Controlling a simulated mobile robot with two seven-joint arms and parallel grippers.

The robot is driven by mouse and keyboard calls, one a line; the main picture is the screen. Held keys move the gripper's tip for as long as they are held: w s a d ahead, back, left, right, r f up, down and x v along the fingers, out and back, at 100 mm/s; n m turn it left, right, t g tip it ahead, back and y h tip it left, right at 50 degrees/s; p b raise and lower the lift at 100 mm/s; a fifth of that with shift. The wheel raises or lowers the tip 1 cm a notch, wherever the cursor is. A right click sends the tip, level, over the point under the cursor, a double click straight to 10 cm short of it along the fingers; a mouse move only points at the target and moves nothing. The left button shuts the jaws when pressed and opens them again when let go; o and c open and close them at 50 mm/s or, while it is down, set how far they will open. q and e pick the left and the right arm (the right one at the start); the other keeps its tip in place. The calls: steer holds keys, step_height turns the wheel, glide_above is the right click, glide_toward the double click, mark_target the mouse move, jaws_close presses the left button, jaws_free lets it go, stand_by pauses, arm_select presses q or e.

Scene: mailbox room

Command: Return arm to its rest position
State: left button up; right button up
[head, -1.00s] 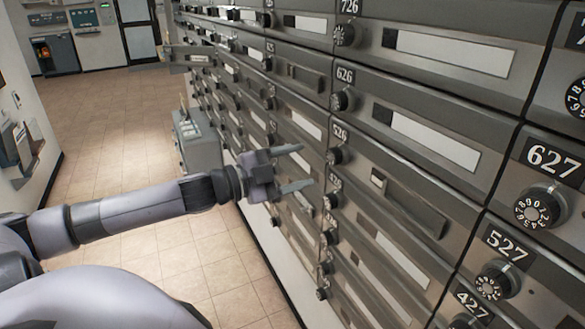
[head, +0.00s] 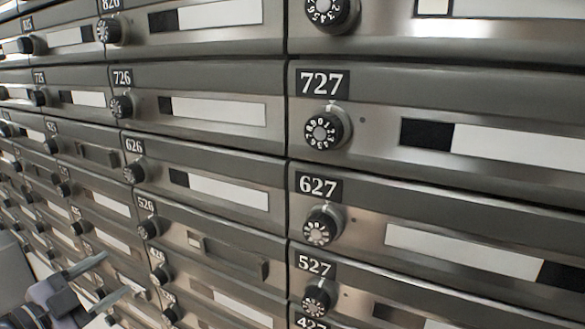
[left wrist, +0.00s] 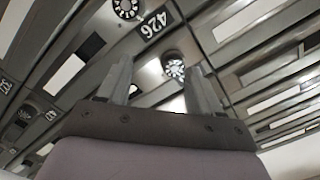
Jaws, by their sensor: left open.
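My left gripper (head: 97,284) is at the lower left of the head view, in front of the lower rows of mailboxes. Its two fingers are apart and nothing is between them. In the left wrist view the open fingers (left wrist: 160,88) point toward the mailbox fronts, with a dial and the number plate 426 (left wrist: 154,24) beyond them. I cannot tell the exact gap to the wall. My right gripper is in neither view.
A wall of metal mailboxes with round dials fills the head view, including box 727 (head: 322,85), box 627 (head: 318,186) and box 526 (head: 147,203). A strip of pale floor or wall base shows at the lower left.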

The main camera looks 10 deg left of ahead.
arm_select(q)
steer(key=s+d+f+n+g+y, duration=0.1)
steer(key=s+d+f+n, duration=0.25)
steer(key=f, duration=0.45)
steer(key=s+d+f+n+g+y, duration=0.25)
steer(key=s+f, duration=0.25)
steer(key=f, duration=0.3)
steer(key=s+d+f+n+g, duration=0.1)
steer(key=s+d+f+n, duration=0.25)
steer(key=f, duration=0.35)
steer(key=s+d+f+n+g, duration=0.1)
steer(key=s+d+f, duration=0.4)
steer(key=d, duration=0.3)
steer(key=shift+s+f+g, duration=0.35)
steer(key=shift+s, duration=0.3)
steer(key=shift+a+n, duration=0.1)
steer(key=shift+n, duration=0.15)
steer(key=c, duration=0.4)
steer(key=shift+a+y, duration=0.1)
steer(key=shift+y, duration=0.15)
